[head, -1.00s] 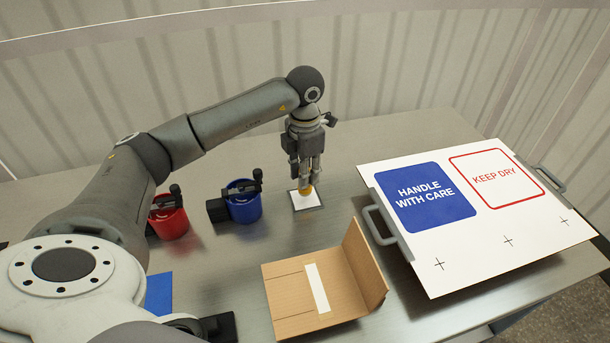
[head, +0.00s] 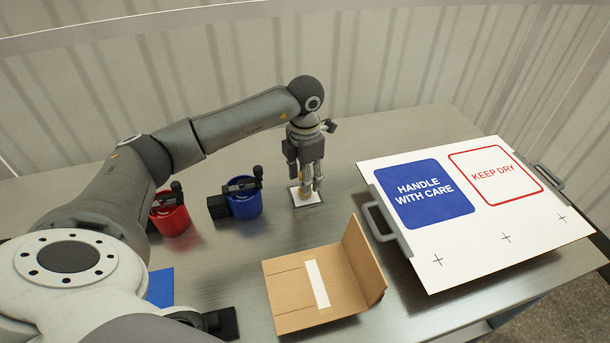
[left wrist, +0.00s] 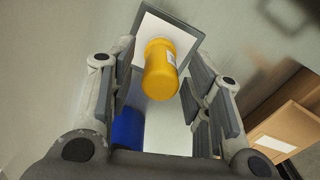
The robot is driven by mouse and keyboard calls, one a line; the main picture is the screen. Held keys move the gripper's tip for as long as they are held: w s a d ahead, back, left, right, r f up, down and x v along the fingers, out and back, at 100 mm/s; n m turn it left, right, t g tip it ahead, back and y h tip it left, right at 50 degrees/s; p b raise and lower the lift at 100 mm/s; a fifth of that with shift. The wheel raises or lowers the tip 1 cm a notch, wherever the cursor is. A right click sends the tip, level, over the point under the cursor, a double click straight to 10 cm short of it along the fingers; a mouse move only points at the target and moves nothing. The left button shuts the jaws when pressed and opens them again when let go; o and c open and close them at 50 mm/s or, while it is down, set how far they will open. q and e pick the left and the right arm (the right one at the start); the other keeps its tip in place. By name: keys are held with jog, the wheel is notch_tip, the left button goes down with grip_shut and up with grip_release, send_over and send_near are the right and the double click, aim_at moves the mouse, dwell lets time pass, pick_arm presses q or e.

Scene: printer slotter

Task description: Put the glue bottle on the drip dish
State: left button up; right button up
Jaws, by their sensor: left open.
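The yellow glue bottle (left wrist: 161,70) stands on the drip dish, a white square with a dark rim, in the left wrist view (left wrist: 185,22). In the head view the drip dish (head: 297,203) lies on the table right of the blue bucket, and the bottle (head: 304,188) is mostly hidden behind my fingers. My left gripper (head: 311,184) points down over the dish. Its fingers are spread on both sides of the bottle, with gaps showing in the left wrist view (left wrist: 165,95). My right gripper is not in view.
A red bucket (head: 172,222) and a blue bucket (head: 245,206) stand left of the dish. An open cardboard piece (head: 290,289) lies in front. A large printed board with handles (head: 490,241) is at the right. Bare table lies between dish and board.

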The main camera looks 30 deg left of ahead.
pick_arm(q)
jog(key=shift+r, duration=0.15)
notch_tip(320, 180, up, 12)
jog(key=b, duration=0.2)
dwell(0.5)
